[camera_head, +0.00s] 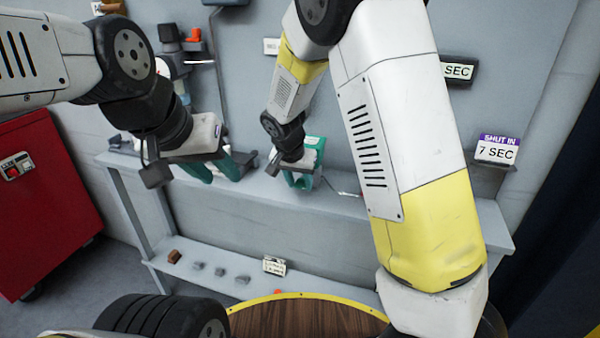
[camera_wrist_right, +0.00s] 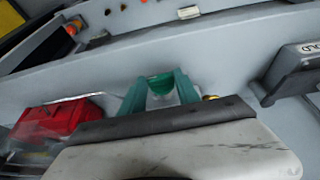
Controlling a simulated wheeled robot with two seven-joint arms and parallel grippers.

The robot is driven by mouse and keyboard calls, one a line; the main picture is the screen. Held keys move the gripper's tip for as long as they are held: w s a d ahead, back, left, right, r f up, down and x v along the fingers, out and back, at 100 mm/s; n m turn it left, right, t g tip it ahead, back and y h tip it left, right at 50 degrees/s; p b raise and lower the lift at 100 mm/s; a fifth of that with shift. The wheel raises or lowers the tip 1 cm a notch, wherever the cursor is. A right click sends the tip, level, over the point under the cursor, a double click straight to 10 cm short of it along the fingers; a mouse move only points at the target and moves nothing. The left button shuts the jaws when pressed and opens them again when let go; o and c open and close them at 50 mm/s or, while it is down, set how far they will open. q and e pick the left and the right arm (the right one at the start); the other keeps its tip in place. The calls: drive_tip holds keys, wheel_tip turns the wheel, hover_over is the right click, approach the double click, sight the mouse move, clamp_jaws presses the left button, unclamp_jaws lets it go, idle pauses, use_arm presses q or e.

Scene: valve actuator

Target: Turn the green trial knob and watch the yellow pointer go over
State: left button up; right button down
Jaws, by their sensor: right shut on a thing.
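My right gripper (camera_head: 300,180) is at the shelf in the middle of the head view, its green fingers pointing down. In the right wrist view the right gripper (camera_wrist_right: 161,92) is shut on the green knob (camera_wrist_right: 160,84), which shows between its two fingers. The knob is mostly hidden by the fingers and wrist. I cannot make out the yellow pointer for sure; a small brass-yellow bit (camera_wrist_right: 210,97) shows beside the right finger. My left gripper (camera_head: 212,172) hangs over the shelf to the left, open and empty, fingers apart.
A long grey shelf (camera_head: 420,218) runs along the wall. A sign reading "SHUT IN 7 SEC" (camera_head: 497,150) stands at its right. A red cabinet (camera_head: 45,215) is at left. A red part (camera_wrist_right: 45,120) with a pale rod lies left of the knob. A lower shelf holds small blocks.

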drive_tip(key=h, duration=0.1)
drive_tip(key=a+g+h, duration=0.1)
drive_tip(key=h, duration=0.1)
drive_tip(key=shift+w+f+n, duration=0.1)
drive_tip(key=shift+w+n, duration=0.1)
drive_tip(key=shift+n, duration=0.2)
drive_tip(key=shift+a+f+n+g+h, duration=0.1)
drive_tip(key=shift+a+n+g+h, duration=0.1)
drive_tip(key=shift+h, duration=0.5)
drive_tip(key=shift+a+f+n+g+h, duration=0.1)
drive_tip(key=shift+g+h, duration=0.1)
drive_tip(key=shift+h, duration=0.5)
drive_tip(key=c, duration=0.9)
unclamp_jaws()
